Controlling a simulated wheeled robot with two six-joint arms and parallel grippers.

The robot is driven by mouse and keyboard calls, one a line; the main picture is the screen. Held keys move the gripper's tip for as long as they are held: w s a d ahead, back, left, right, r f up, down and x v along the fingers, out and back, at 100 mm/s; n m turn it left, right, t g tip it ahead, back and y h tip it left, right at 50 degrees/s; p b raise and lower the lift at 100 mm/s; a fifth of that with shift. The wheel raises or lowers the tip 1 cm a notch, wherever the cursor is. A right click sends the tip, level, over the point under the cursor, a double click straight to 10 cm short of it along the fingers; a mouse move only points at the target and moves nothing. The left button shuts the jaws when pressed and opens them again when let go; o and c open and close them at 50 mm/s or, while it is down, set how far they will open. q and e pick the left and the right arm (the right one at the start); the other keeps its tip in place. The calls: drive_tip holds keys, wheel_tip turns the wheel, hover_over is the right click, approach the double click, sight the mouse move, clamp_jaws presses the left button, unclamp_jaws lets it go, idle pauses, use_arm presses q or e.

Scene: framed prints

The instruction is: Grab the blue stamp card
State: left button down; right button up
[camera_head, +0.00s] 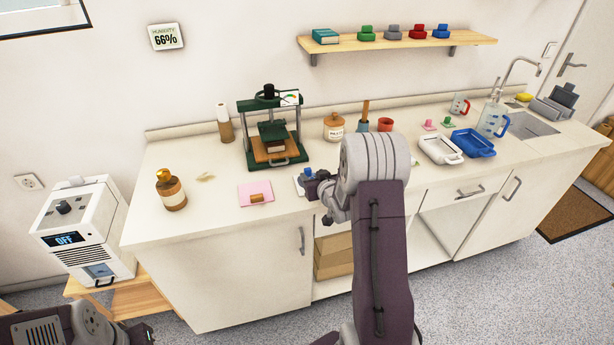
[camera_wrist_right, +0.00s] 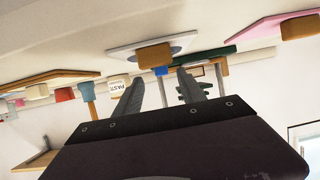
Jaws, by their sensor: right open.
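The blue stamp card (camera_wrist_right: 122,46) is a pale card with a blue print and a small wooden block at its edge. It lies flat at the counter's front and shows upside down in the right wrist view. In the head view the card (camera_head: 299,187) is partly hidden by my right gripper (camera_head: 316,188). In the wrist view that gripper (camera_wrist_right: 158,77) has its fingers apart, pointing at the card's wooden block with a gap between; nothing is held. My left arm shows at the bottom left of the head view; its fingers are not clear.
A pink card (camera_head: 256,193) with a wooden block lies to the left. White (camera_head: 440,150) and blue (camera_head: 473,143) trays sit to the right. The counter between pink card and jar is mostly clear.

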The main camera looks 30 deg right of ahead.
sight(308, 171)
drive_tip(key=shift+w+d+f, duration=0.2)
drive_tip(key=shift+w+d, duration=0.05)
drive_tip(key=shift+w, duration=0.15)
drive_tip(key=x, duration=0.4)
drive_tip(key=shift+w+a+r, duration=0.15)
drive_tip(key=shift+a+r, duration=0.05)
drive_tip(key=shift+a, duration=0.15)
drive_tip(key=shift+w+d+f, duration=0.15)
drive_tip(key=shift+w+f, duration=0.05)
drive_tip(key=shift+w, duration=0.1)
drive_tip(key=shift+s+r, duration=0.1)
drive_tip(key=c, duration=0.4)
clamp_jaws()
